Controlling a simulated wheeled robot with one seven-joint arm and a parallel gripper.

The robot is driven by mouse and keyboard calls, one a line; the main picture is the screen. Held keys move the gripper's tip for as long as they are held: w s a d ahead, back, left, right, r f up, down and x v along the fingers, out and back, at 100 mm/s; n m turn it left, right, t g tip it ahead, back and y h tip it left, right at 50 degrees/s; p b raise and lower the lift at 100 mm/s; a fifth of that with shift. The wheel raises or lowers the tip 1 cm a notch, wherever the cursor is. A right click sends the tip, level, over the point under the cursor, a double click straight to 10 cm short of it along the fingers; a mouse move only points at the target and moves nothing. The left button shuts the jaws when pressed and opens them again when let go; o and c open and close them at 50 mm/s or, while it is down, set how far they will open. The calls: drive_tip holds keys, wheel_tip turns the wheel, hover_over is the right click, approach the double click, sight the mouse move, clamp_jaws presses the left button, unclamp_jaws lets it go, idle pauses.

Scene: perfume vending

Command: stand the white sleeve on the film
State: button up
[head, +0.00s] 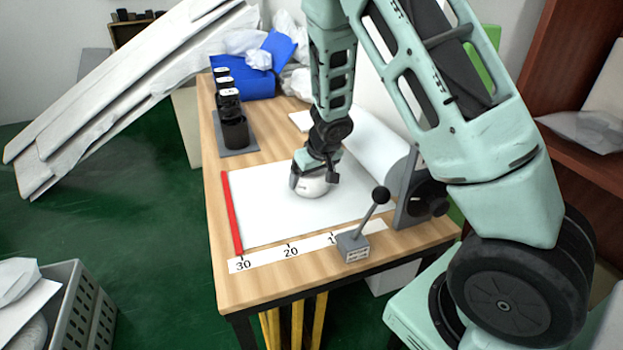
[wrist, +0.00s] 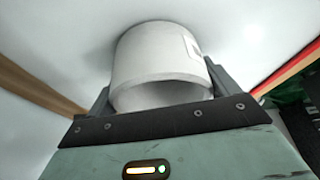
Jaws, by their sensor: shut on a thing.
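The white sleeve (head: 313,186) is a short white ring at the middle of the white film (head: 268,210) on the wooden table. My gripper (head: 314,178) reaches down from above and is shut on the sleeve. In the wrist view the sleeve (wrist: 160,62) sits between the two dark fingers of my gripper (wrist: 160,88), with its open end facing the camera and a small label on its right side. The film (wrist: 60,40) lies behind it. A soft shadow shows around the sleeve; I cannot tell whether its far end touches the film.
A film roll (head: 375,143) stands behind on the right. A lever with a black knob (head: 364,228) is at the front edge by the ruler strip (head: 290,249). A red strip (head: 231,212) marks the film's left end. Dark containers (head: 232,120) stand at the back left.

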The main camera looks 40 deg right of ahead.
drive_tip(key=shift+f, duration=0.1)
drive_tip(key=o, duration=0.9)
drive_tip(key=shift+c, duration=0.2)
